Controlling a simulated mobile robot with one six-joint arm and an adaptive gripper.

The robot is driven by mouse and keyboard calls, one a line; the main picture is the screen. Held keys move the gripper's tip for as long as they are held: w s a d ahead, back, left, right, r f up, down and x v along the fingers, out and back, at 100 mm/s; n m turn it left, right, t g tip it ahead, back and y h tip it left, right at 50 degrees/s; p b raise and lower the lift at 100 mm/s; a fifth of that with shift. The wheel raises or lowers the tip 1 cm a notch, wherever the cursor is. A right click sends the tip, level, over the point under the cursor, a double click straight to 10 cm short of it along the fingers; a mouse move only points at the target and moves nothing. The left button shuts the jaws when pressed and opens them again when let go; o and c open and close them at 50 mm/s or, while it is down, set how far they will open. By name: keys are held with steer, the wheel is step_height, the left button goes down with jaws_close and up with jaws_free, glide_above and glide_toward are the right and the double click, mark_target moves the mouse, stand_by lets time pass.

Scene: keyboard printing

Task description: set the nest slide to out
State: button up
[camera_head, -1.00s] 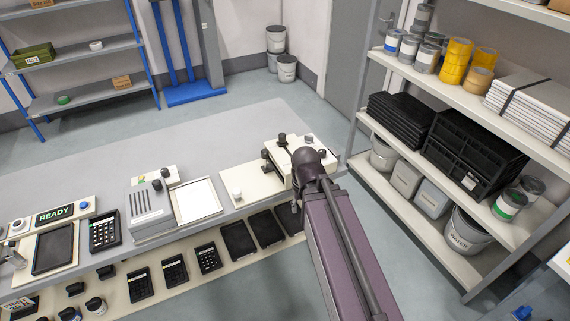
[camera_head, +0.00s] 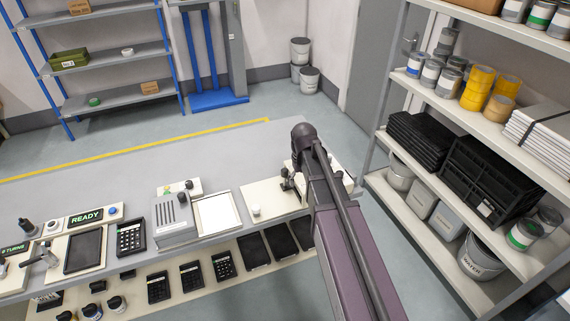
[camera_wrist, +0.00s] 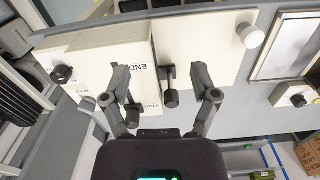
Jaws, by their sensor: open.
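A cream unit (camera_wrist: 105,70) with END and START lettering stands at the table's end in the wrist view. In the head view that unit (camera_head: 342,183) is partly hidden by my arm. A black-ended handle (camera_wrist: 171,97) sticks out beside it, on a cream plate (camera_wrist: 205,55) with a white knob (camera_wrist: 250,36). I cannot tell for sure which part is the nest slide or how it is set. My gripper (camera_wrist: 161,73) is open, one finger at either side of the handle, with gaps showing. In the head view my arm mostly hides the gripper.
A framed white panel (camera_head: 217,213) and a grey box (camera_head: 174,222) stand left of the cream plate on the table (camera_head: 130,180). Keypads (camera_head: 190,276) lie on the shelf below. A loaded rack (camera_head: 440,205) stands close on the right. The table's back part is clear.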

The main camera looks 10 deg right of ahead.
step_height(320, 180, up, 6)
steer(key=n+p, duration=0.2)
steer(key=p, duration=0.3)
glide_above(285, 170)
steer(key=shift+w, duration=0.15)
steer(key=shift+a+f+b, duration=0.1)
steer(key=shift+f+b, duration=0.05)
steer(key=shift+b, duration=0.15)
step_height(285, 170, down, 13)
steer(key=b, duration=1.3)
steer(key=shift+f, duration=0.2)
steer(key=shift+r, duration=0.1)
jaws_close()
